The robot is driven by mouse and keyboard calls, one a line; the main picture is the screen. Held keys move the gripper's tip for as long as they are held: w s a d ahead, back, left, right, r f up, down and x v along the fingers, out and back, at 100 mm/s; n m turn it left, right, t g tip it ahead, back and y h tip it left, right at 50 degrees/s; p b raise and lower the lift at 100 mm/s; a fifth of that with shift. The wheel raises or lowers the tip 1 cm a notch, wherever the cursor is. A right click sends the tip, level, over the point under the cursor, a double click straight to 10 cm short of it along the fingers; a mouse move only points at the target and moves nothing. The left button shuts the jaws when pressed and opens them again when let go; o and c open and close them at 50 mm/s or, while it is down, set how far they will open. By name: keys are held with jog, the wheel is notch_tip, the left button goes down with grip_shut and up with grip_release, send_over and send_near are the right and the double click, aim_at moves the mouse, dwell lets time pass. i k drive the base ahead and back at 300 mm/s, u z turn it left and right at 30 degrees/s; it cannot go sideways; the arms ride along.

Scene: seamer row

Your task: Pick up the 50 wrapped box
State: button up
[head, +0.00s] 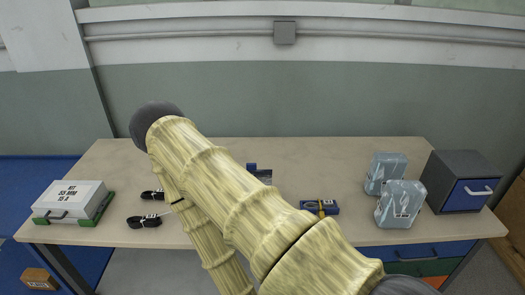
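Two wrapped boxes with blue-grey marbled wrapping sit on the right of the table in the head view. The front wrapped box (400,207) has a small pale label with dark marks. The rear wrapped box (383,169) stands just behind it, partly covered by the front one, also with a small label. The labels are too small to read, so I cannot tell which is the 50 one. My pale yellow-green arm crosses the middle of the view. My gripper does not show, and nothing shows touching either box.
A grey cabinet with a blue drawer (474,192) stands right of the boxes. A blue and yellow device (321,207) lies left of them. A white labelled case (72,198) sits at the far left, near two black cable bundles (146,220). Table (115,165) is partly hidden by my arm.

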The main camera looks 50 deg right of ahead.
aim_at(401, 200)
jog(key=z, duration=2.5)
jog(key=k, duration=0.65)
jog(key=u, duration=0.35)
jog(key=i, duration=0.45)
